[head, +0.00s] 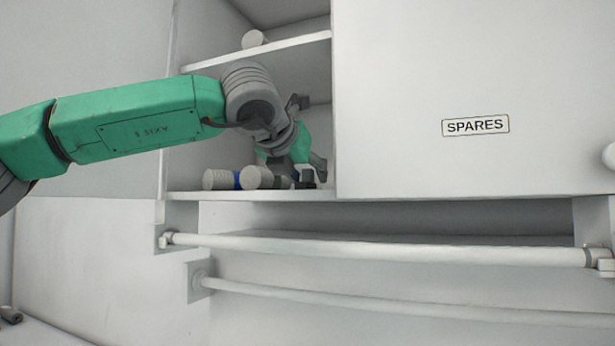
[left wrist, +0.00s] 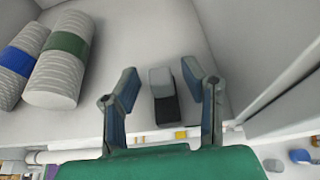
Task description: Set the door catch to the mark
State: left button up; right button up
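A small block, light grey at one end and black at the other (left wrist: 163,95), lies on the cabinet's lower shelf; it may be the door catch, but I cannot be sure. In the head view a dark piece (head: 306,178) at the shelf's front edge looks like the same block. My left gripper (left wrist: 160,72) is open, its two fingers on either side of the block, with gaps on both sides. In the head view the left gripper (head: 298,170) reaches inside the cabinet, partly hidden by its own wrist. I see no clear mark. My right gripper is out of view.
Ribbed rolls lie left of the gripper, one with a blue band (left wrist: 16,62), one with a green band (left wrist: 60,62). A white panel labelled SPARES (head: 475,126) covers the cabinet's right side. An upper shelf (head: 290,48) is above my wrist; white rails (head: 380,250) run below.

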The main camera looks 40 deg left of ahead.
pick_arm(q)
jog(key=v, duration=1.2)
jog(key=shift+a, duration=0.15)
jog(key=shift+f, duration=0.15)
